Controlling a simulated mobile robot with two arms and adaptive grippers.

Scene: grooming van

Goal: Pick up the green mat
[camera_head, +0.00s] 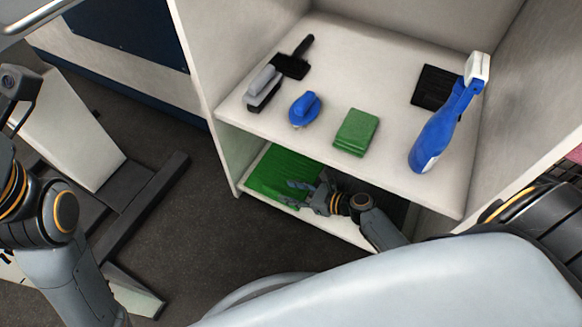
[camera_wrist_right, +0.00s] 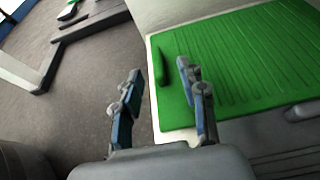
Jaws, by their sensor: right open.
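The green mat (camera_head: 282,174) lies flat on the lower shelf of the white cabinet. In the right wrist view the mat (camera_wrist_right: 240,60) is bright green with ribs and fills the upper right. My right gripper (camera_head: 303,190) is at the mat's front part in the head view. In the wrist view its fingers (camera_wrist_right: 160,100) are spread and empty; one overlaps the mat's near corner, the other shows against the dark floor. I cannot tell if a finger touches the mat.
The upper shelf (camera_head: 325,60) overhangs the mat and holds brushes, a blue scrubber (camera_head: 304,109), a folded green cloth (camera_head: 356,132), a black pad (camera_head: 432,86) and a blue spray bottle (camera_head: 437,128). A dark table leg frame (camera_head: 140,215) stands left on the floor.

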